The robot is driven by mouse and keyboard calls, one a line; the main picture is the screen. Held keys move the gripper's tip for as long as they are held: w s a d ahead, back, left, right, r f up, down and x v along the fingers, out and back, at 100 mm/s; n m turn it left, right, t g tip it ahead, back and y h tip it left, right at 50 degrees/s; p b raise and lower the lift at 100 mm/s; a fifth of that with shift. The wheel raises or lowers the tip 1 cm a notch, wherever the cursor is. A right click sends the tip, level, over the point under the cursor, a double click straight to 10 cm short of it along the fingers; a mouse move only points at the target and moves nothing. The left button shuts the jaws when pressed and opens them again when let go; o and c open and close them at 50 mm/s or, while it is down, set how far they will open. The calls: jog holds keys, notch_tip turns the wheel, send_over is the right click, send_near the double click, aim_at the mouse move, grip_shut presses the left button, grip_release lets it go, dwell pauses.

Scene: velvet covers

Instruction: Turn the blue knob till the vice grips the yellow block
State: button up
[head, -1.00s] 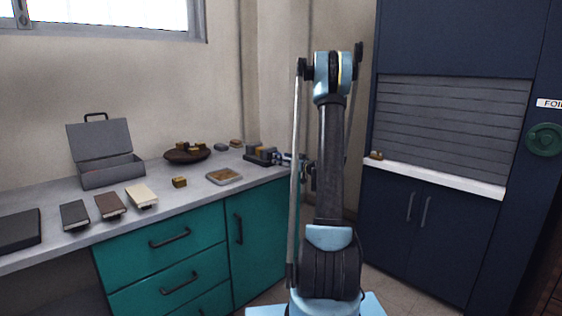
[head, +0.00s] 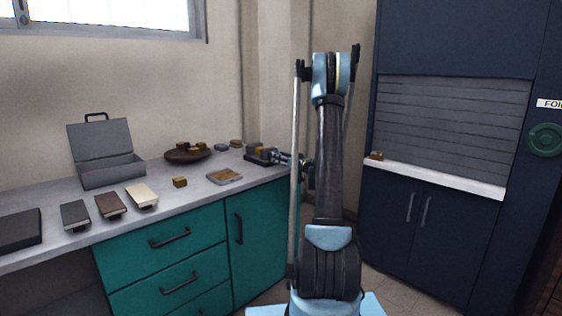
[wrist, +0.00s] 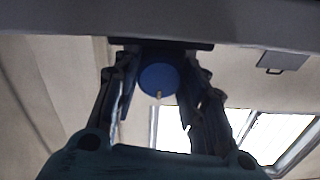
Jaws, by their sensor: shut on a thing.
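A small dark vice (head: 256,159) stands at the right end of the grey counter in the head view. A yellow-brown block (head: 267,150) shows at it, small; whether the jaws touch it I cannot tell. My gripper (head: 287,158) is at the vice's right side, partly hidden by my arm. In the wrist view, the round blue knob (wrist: 159,78) lies between the fingers of my gripper (wrist: 160,88), which is shut on it. A small pale mark sits at the knob's lower edge. The block is hidden in the wrist view.
A navy cabinet (head: 420,230) with a white ledge stands to the right.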

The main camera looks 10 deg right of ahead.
jog(key=shift+w+d+m, duration=0.15)
jog(key=shift+w+m, duration=0.05)
jog(key=shift+m, duration=0.1)
jog(key=m, duration=0.3)
jog(key=shift+m, duration=0.3)
jog(key=m, duration=0.3)
jog(key=shift+m, duration=0.3)
jog(key=m, duration=0.4)
jog(key=shift+m, duration=2)
jog(key=o, duration=1.1)
jog(key=shift+f, duration=0.15)
jog(key=shift+c, duration=0.2)
